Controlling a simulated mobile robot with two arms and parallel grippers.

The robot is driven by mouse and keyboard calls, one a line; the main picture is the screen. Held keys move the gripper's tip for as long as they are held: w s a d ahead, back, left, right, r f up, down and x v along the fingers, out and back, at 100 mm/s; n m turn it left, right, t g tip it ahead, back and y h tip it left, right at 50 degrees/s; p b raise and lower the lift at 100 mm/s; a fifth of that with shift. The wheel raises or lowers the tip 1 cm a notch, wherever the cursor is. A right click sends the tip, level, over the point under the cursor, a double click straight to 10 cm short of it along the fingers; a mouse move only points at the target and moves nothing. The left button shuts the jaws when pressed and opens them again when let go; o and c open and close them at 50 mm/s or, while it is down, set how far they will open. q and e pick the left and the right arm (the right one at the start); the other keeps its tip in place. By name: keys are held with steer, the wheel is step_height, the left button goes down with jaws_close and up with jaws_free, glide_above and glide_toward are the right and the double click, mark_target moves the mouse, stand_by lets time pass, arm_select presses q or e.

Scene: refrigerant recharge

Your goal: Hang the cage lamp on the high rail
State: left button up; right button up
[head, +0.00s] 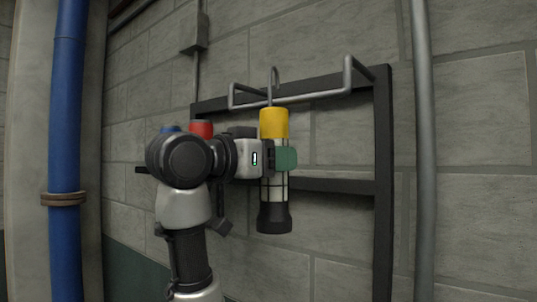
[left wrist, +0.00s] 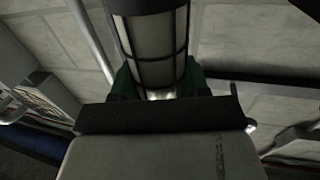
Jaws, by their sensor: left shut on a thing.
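The cage lamp (head: 274,188) hangs upright, with a yellow top, a black cage around a pale tube, a dark lower end and a grey wire hook (head: 274,78) on top. My left gripper (head: 276,158), with green fingers, is shut on its middle from the left. The high rail (head: 318,97) is a grey bar with upturned ends on a dark frame. The hook's bend shows above the bar; I cannot tell whether it is over the bar or in front. In the left wrist view, the caged lamp body (left wrist: 155,45) is between the green fingers. My right gripper is out of view.
The dark frame (head: 383,190) stands by a grey block wall. A grey pipe (head: 424,150) runs upright to its right, and a blue pipe (head: 66,120) at far left. A red thing (head: 201,129) shows partly behind my left arm.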

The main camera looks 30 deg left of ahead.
arm_select(q)
steer(key=shift+w+a+r+p, duration=0.15)
steer(key=shift+w+p, duration=0.3)
steer(key=shift+w, duration=0.95)
steer(key=shift+w+f+b, duration=0.2)
steer(key=shift+f+b, duration=1.45)
steer(key=shift+f, duration=0.4)
steer(key=o, duration=1.2)
steer(key=shift+o, duration=0.2)
steer(key=shift+s, duration=0.1)
